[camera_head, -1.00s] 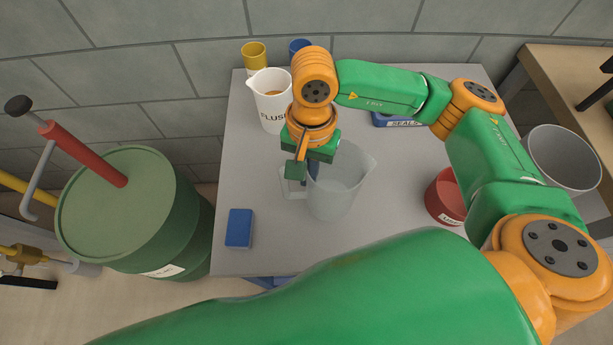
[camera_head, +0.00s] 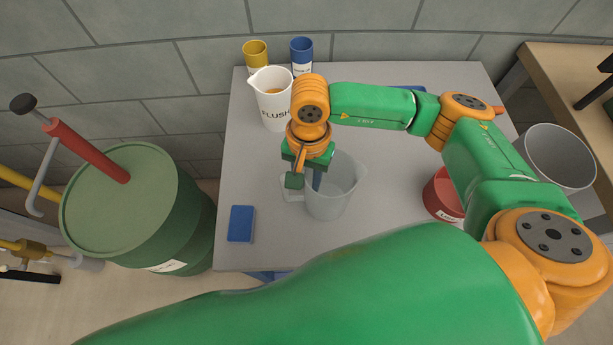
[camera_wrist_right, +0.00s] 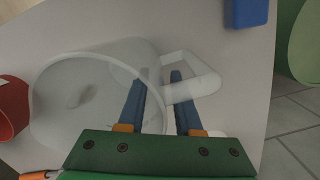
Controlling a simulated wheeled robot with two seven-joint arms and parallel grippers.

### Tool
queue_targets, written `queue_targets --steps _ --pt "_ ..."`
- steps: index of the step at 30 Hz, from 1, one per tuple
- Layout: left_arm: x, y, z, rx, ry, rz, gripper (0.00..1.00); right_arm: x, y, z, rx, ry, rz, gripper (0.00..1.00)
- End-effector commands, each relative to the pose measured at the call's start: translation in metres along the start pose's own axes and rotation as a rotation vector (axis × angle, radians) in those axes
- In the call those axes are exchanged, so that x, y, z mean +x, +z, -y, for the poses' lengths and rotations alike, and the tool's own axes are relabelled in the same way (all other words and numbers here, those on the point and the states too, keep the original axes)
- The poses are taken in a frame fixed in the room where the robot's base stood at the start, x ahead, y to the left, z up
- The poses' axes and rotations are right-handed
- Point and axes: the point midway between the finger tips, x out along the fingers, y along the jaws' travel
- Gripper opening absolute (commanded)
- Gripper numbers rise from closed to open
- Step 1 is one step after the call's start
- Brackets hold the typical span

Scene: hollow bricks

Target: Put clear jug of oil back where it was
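The clear jug (camera_head: 338,195) is upright over the middle-left of the grey table (camera_head: 400,230); its base seems to rest there. It is translucent, and I cannot make out oil in it. In the right wrist view the jug (camera_wrist_right: 85,100) has its handle (camera_wrist_right: 208,82) towards the right. My right gripper (camera_wrist_right: 159,80) is at the handle side of the jug. Its two blue fingers stand apart with a visible gap, around the jug's rim and handle root; contact is unclear. My left gripper is out of view.
A white FLUSH jug (camera_head: 272,112) stands behind, near yellow (camera_head: 256,53) and blue (camera_head: 301,52) containers. A blue block (camera_head: 241,223) lies front left. A red bowl (camera_head: 440,198) and grey bucket (camera_head: 560,160) are at right. A green drum (camera_head: 120,210) stands left of the table.

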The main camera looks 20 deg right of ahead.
Motion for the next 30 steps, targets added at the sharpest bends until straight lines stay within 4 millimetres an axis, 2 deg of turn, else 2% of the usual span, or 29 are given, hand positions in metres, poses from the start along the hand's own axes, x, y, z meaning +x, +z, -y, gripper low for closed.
queue_targets --steps 3,5,15,19,24,30 --pt "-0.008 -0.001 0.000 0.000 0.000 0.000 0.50 -0.007 0.001 0.000 0.000 0.000 0.001 0.33" --pt "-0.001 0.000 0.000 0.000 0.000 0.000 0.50 -0.011 0.000 0.001 0.000 -0.004 -0.001 0.33" --pt "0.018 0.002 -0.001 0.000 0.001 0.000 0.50 -0.086 -0.001 0.001 0.000 -0.005 -0.004 0.33" --pt "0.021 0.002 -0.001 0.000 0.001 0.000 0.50 -0.109 0.000 0.001 0.001 -0.003 -0.003 0.33" --pt "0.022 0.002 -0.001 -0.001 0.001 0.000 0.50 -0.122 0.000 0.000 0.000 0.000 0.000 0.33" --pt "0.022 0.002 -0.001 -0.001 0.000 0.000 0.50 -0.124 0.001 0.000 0.000 0.000 0.000 0.33"
